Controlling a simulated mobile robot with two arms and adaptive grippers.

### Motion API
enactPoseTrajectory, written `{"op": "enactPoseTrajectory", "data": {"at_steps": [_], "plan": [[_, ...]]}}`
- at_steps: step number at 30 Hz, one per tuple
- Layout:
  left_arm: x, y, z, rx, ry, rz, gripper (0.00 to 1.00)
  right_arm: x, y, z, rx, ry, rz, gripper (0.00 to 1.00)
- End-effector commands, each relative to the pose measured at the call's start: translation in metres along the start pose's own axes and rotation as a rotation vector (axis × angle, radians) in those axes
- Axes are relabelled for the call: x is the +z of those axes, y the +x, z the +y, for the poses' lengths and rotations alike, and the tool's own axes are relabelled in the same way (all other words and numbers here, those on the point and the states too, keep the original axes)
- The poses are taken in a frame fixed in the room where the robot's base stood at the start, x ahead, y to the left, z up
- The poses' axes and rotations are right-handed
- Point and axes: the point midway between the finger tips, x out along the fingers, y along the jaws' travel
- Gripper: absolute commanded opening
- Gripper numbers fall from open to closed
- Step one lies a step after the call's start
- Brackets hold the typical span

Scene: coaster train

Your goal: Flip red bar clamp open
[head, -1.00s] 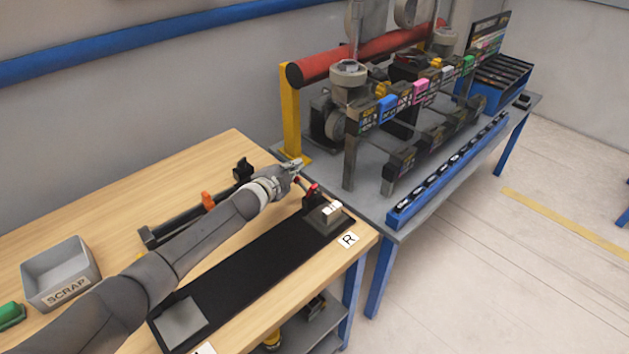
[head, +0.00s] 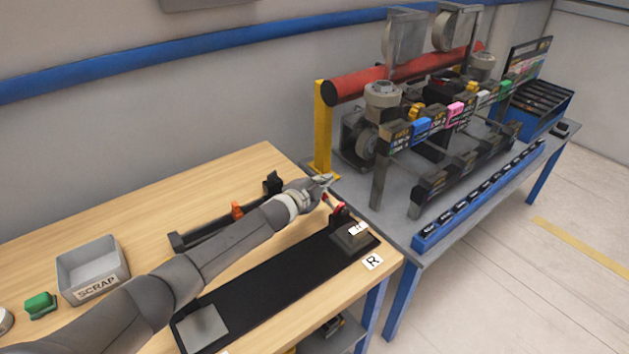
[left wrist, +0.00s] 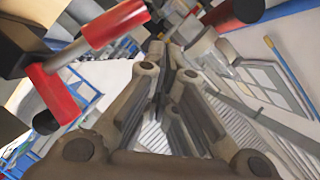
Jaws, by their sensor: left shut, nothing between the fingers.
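The red-handled clamp (head: 337,206) stands at the far end of the black board (head: 265,275), beside a dark block with white pieces on it. In the left wrist view a red handle on a metal rod, joined to a red lever, is the clamp (left wrist: 115,25), large at the upper left. My left gripper (head: 326,180) is just behind and left of the clamp in the head view. Its fingers are shut and empty in the left wrist view (left wrist: 172,62), right of the handle. I cannot tell whether they touch it. My right gripper is out of view.
A black bar with an orange part (head: 237,211) lies behind my left arm. A grey scrap bin (head: 92,270) stands at the left. A yellow post (head: 323,130) and a grey table (head: 400,222) with machinery lie beyond the clamp. The wooden table's back (head: 150,208) is clear.

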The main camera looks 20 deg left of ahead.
Motion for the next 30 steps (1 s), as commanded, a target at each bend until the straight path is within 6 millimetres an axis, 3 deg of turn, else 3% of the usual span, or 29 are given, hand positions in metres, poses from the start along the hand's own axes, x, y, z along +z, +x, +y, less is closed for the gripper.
{"op": "enactPoseTrajectory", "data": {"at_steps": [1, 5, 7, 16, 30], "plan": [[-0.007, -0.003, -0.011, -0.001, 0.0, 0.001, 0.0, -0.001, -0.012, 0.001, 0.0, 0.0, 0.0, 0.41], [-0.016, -0.006, -0.025, -0.002, -0.001, -0.002, 0.0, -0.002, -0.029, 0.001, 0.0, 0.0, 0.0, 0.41], [-0.009, -0.013, -0.021, -0.002, 0.001, -0.004, 0.0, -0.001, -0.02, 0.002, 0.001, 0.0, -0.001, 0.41], [-0.006, -0.048, -0.03, -0.002, 0.001, -0.002, 0.0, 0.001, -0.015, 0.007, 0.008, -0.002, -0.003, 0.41], [-0.002, -0.096, -0.044, -0.002, 0.0, -0.002, 0.0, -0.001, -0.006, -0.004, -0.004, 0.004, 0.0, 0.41]]}}
